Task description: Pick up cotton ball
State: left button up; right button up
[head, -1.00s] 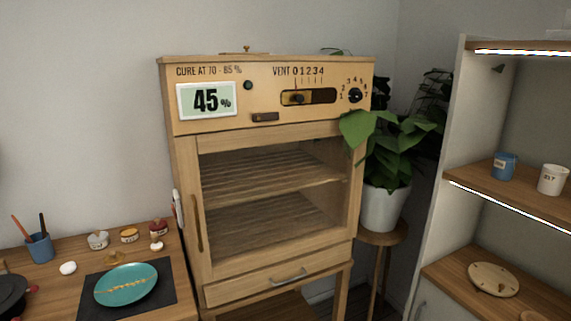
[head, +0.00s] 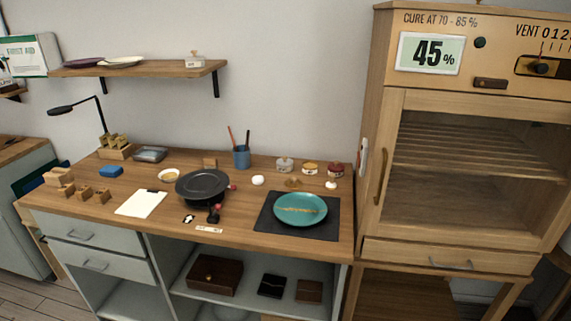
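A white rounded thing (head: 258,180) that looks like the cotton ball rests on the wooden workbench (head: 145,180), in front of the blue pen cup. A smaller white rounded thing (head: 331,185) lies further right, in front of the jars; I cannot tell for sure which of the two is the cotton ball. Neither of my grippers shows in the head view.
A teal plate with a gold seam (head: 300,222) lies on a dark mat (head: 262,226). A black round turntable-like dish (head: 202,185) stands left of the white thing. The blue cup (head: 241,158) and several small jars (head: 310,168) stand behind. A wooden cabinet (head: 384,120) rises at right.

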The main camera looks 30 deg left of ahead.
aim_at(256, 180)
jog(key=i+j+u, duration=0.1)
jog(key=u, duration=1.1)
